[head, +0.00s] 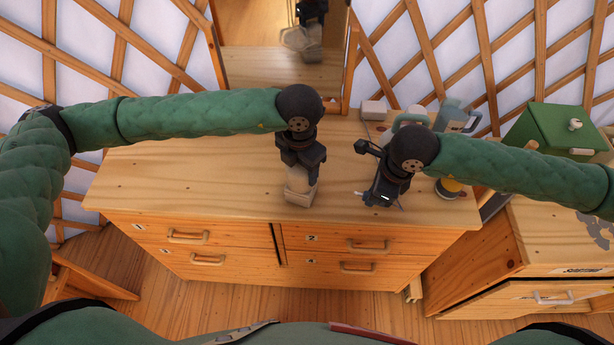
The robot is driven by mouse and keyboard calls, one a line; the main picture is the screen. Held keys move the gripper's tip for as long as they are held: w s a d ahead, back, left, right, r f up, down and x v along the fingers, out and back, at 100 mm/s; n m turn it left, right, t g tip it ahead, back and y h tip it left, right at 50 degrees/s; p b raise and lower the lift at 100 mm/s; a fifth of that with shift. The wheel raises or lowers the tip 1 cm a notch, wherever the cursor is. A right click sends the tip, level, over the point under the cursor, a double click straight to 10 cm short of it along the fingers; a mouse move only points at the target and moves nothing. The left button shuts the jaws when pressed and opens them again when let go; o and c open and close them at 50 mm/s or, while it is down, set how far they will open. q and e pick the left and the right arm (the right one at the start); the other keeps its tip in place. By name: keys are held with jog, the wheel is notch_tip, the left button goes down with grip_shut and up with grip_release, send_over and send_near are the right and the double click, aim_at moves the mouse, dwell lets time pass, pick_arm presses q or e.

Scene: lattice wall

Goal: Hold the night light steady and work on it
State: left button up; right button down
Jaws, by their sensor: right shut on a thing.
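The night light (300,188) is a small pale beige thing with a light block-like base, standing upright on the wooden dresser top (225,190) near its front edge. My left gripper (301,168) points down right at its top and hides its upper part. Whether its fingers close on the light I cannot tell. My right gripper (376,197) is to the right of the light, apart from it and over the dresser top. It is shut on a small thin thing, mostly hidden by the dark fingers.
Behind my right gripper stand a grey-blue watering can or jug (452,115) and pale blocks (374,110). A green box (562,135) is at the right. The dresser's left half is clear. A mirror (280,65) stands behind.

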pick_arm(q)
jog(key=o, duration=0.5)
notch_tip(320, 180, up, 12)
dwell(0.5)
jog(key=shift+s+f, duration=0.1)
pick_arm(e)
jog(key=shift+s, duration=0.15)
